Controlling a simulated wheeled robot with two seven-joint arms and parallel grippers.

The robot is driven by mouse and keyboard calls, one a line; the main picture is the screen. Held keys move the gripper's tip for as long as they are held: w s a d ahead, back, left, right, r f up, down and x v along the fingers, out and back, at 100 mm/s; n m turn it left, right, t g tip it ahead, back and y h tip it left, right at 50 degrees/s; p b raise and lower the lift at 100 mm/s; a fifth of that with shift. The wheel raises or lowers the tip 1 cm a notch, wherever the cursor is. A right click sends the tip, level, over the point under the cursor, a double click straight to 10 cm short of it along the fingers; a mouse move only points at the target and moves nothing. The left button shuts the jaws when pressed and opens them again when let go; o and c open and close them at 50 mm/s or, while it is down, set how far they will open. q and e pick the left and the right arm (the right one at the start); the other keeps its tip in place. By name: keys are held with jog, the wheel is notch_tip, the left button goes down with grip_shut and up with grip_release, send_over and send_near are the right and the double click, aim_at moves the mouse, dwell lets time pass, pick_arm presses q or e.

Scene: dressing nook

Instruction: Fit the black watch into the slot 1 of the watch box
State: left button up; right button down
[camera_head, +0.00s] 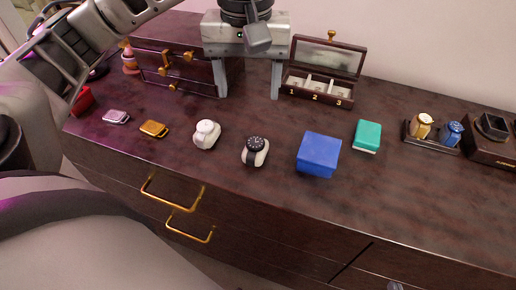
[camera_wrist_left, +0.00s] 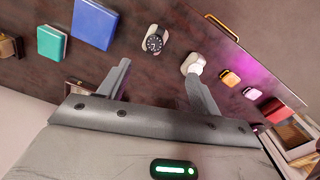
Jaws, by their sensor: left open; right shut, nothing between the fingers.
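The black watch (camera_head: 255,144) sits on a pale cushion on the dresser top, between a white watch (camera_head: 207,130) and a blue box. In the left wrist view the black watch (camera_wrist_left: 155,42) lies just beyond the gap between the fingers. My left gripper (camera_head: 248,97) is open and empty above the dresser, behind the black watch and left of the watch box. The watch box (camera_head: 320,99) stands open at the back, with pale compartments numbered 1, 2, 3; slot 1 is leftmost. A small grey tip (camera_head: 396,286) at the bottom edge looks like my right gripper, mostly cut off.
The blue box (camera_head: 318,155) and a teal box (camera_head: 367,136) stand right of the black watch. Orange (camera_head: 153,128) and pink (camera_head: 116,117) smartwatches lie left. Dresser top between black watch and watch box is clear.

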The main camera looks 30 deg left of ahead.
pick_arm(q)
jog(key=b, duration=0.1)
send_over(255, 143)
jog(key=f, duration=0.5)
jog(key=s+f, duration=0.1)
jog(key=f, duration=0.2)
jog(key=shift+a+f, duration=0.15)
jog(key=shift+f, duration=0.1)
jog(key=shift+w+f, duration=0.2)
jog(key=shift+f, duration=0.7)
jog(key=shift+w+f, duration=0.15)
jog(key=shift+f, duration=0.7)
jog(key=shift+w+f, duration=0.2)
jog(key=shift+f, duration=0.7)
jog(key=c, duration=1.2)
